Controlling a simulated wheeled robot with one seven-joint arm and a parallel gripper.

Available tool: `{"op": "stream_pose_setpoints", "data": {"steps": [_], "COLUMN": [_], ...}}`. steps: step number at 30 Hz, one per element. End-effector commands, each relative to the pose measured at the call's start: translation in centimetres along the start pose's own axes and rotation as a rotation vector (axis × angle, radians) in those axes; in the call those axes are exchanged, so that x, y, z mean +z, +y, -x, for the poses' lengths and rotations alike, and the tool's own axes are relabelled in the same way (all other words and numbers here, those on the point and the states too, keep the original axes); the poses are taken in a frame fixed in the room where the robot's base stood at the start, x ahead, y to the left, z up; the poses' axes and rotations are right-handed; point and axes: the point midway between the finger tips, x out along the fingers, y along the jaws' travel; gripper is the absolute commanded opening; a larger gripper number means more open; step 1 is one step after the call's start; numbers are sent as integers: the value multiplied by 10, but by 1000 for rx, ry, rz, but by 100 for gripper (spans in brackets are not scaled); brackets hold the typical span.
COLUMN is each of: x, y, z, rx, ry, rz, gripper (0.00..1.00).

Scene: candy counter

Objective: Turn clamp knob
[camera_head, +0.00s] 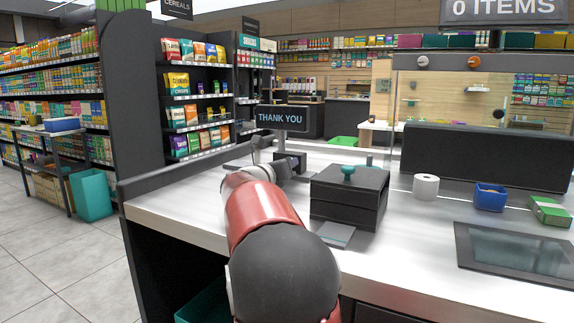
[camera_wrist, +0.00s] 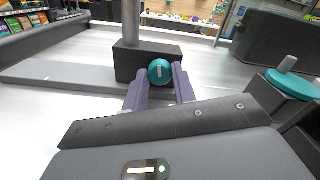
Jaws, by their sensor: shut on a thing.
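The clamp knob (camera_wrist: 160,71) is a round teal knob with a pale line on its face, on the front of a dark block (camera_wrist: 133,60). The line stands close to upright. My gripper (camera_wrist: 160,85) has a purple-grey finger on each side of the knob and is shut on it. The block carries a grey post (camera_wrist: 131,22). In the head view the block (camera_head: 291,160) is under the black "THANK YOU" sign (camera_head: 283,117), with my gripper beside it; the knob is hidden there.
A black box (camera_head: 349,195) with a teal-topped knob (camera_head: 348,172) stands to the right. Farther right are a white roll (camera_head: 426,187), a blue bin (camera_head: 490,197), a green box (camera_head: 550,211) and a dark panel (camera_head: 515,256). A raised dark edge (camera_head: 190,167) runs along the counter's left.

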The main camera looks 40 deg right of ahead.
Motion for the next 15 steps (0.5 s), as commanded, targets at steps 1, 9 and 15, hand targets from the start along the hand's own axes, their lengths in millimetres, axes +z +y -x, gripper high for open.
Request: {"op": "stream_pose_setpoints", "data": {"steps": [1,9,15], "x": [0,0,0], "y": [1,0,0], "z": [0,0,1], "rx": [1,1,1], "ry": [0,0,0], "rz": [-1,-3,-4], "gripper": [11,35,35]}}
